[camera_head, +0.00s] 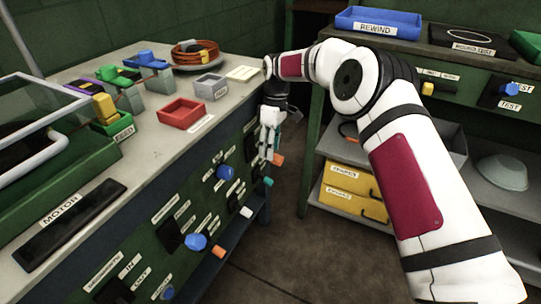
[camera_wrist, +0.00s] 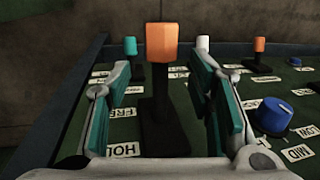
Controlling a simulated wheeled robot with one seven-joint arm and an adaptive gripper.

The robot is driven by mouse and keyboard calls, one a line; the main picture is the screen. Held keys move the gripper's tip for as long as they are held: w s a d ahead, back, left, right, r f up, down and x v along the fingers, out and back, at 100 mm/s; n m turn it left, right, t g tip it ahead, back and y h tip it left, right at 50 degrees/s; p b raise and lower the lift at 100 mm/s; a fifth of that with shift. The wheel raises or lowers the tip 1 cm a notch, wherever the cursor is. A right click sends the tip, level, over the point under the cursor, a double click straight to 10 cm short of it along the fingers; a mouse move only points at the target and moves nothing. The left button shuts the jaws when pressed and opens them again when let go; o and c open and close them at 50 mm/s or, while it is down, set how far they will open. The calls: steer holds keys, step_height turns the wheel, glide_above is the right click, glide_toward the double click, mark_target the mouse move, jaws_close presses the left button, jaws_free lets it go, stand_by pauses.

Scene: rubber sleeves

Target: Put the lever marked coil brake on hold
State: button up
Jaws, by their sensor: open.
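An orange-handled lever (camera_wrist: 163,45) on a black stem stands upright between my gripper's fingers in the wrist view. Labels reading "HOL", partly cut off, and "FREE" (camera_wrist: 122,112) lie to its left. No label reading coil brake is legible. My gripper (camera_wrist: 163,68) is open, with one teal-padded finger on each side of the lever and a gap on both sides. In the head view my gripper (camera_head: 270,143) is at the far part of the bench's front panel, near an orange handle (camera_head: 278,160).
Other levers stand beyond, with teal (camera_wrist: 130,46), white (camera_wrist: 203,42) and orange (camera_wrist: 260,45) handles. A blue knob (camera_wrist: 274,116) sits right of my right finger. In the head view, a red tray (camera_head: 182,114) stands on the bench. Open floor lies between bench and shelf.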

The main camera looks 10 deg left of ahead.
steer(key=r, duration=0.3)
steer(key=shift+w+d+r, duration=0.1)
steer(key=shift+w+r, duration=0.15)
steer(key=shift+w, duration=0.1)
steer(key=shift+c, duration=0.3)
